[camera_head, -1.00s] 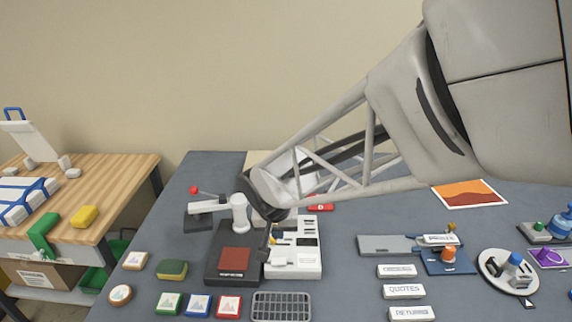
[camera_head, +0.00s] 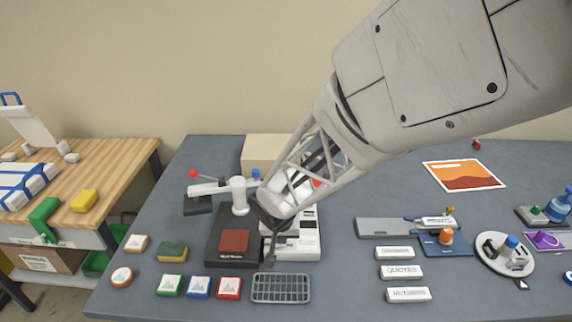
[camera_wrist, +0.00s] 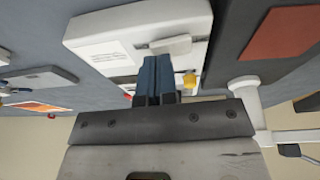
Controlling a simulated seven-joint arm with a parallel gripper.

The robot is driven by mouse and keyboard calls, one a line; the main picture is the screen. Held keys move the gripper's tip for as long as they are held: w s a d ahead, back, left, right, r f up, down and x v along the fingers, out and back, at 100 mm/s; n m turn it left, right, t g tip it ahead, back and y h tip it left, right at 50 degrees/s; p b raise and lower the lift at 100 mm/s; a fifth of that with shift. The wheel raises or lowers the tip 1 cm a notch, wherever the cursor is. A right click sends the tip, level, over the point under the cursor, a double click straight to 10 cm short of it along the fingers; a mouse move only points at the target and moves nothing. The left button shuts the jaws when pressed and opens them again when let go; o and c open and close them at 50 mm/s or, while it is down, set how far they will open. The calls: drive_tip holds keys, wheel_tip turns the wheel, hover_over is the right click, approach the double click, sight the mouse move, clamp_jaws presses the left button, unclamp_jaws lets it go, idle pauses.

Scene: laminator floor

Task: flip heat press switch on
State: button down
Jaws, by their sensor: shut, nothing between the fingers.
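The heat press is a dark base (camera_head: 222,257) with a red-brown pad (camera_head: 234,240) and a white swing arm (camera_head: 208,189) with a red knob. A white box (camera_head: 308,247) with small controls stands against its right side. My gripper (camera_head: 269,261) is shut and empty, pointing down by the front left part of this box. In the wrist view its blue fingers (camera_wrist: 155,64) overlap the white box (camera_wrist: 95,27). A pale grey bar (camera_wrist: 170,44) lies beyond the fingertips and a yellow knob (camera_wrist: 190,79) is beside them. I cannot tell whether the fingers touch anything, or which control is the switch.
A wire rack (camera_head: 280,288) lies in front of the box, with green, blue and red pads (camera_head: 199,287) to its left. Labelled blocks (camera_head: 401,272) and a grey plate (camera_head: 383,228) lie to the right. A cream box (camera_head: 268,150) stands behind, partly hidden by my arm.

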drive_tip(key=shift+f, duration=0.1)
drive_tip(key=shift+d+f, duration=0.2)
drive_tip(key=shift+f, duration=0.1)
drive_tip(key=shift+a+r, duration=0.1)
drive_tip(key=shift+a, duration=0.15)
drive_tip(key=shift+a+r, duration=0.15)
drive_tip(key=shift+a, duration=0.4)
idle(0.5)
drive_tip(key=shift+r, duration=0.45)
drive_tip(key=w+v, duration=0.1)
drive_tip(key=v, duration=1.2)
drive_tip(key=shift+a, duration=0.15)
drive_tip(key=shift+r, duration=0.15)
